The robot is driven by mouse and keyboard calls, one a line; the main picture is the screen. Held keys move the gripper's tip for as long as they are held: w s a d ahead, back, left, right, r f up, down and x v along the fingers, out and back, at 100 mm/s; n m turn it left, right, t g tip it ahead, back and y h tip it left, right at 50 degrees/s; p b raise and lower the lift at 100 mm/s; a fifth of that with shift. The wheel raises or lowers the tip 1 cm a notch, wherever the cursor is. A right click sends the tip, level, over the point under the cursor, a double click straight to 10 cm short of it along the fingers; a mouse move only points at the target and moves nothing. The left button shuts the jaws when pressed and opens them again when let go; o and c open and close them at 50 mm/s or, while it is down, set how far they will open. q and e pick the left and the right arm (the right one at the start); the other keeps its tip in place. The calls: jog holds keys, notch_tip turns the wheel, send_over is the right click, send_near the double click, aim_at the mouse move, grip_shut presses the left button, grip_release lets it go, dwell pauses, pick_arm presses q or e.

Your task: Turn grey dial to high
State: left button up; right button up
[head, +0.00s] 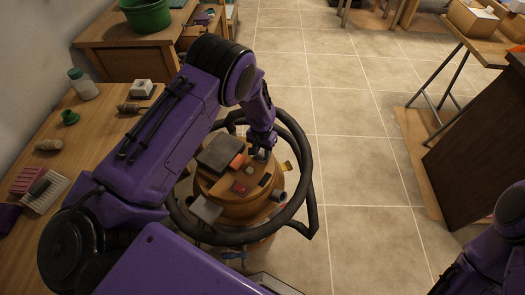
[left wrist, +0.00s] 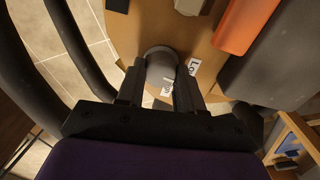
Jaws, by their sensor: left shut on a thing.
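The grey dial (left wrist: 161,60) is a round knob on the tan top of a drum-shaped machine (head: 240,205). My left gripper (left wrist: 159,80) is shut on the dial, one finger on each side. In the head view the left gripper (head: 262,152) reaches down to the far right part of the machine's top and mostly hides the dial. A small white label (left wrist: 193,67), seeming to start with "Lo", lies right of the dial. A second white label (left wrist: 167,88) shows between the fingers, too partly covered to read. The right gripper is out of view.
A thick black hose (head: 306,165) loops around the machine. A dark grey box (head: 219,152) and an orange part (head: 237,161) stand on its top beside the gripper. A wooden bench (head: 95,125) with tools is at left. The tiled floor (head: 365,180) at right is clear.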

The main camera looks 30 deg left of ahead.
aim_at(263, 152)
pick_arm(q)
jog(key=m, duration=0.5)
jog(key=shift+m, duration=2.5)
jog(key=shift+r, duration=0.1)
jog(key=o, duration=1)
jog(key=shift+o, duration=0.2)
notch_tip(263, 152, up, 10)
jog(key=b, duration=0.1)
jog(key=shift+w+r, duration=0.15)
jog(key=shift+r, duration=0.1)
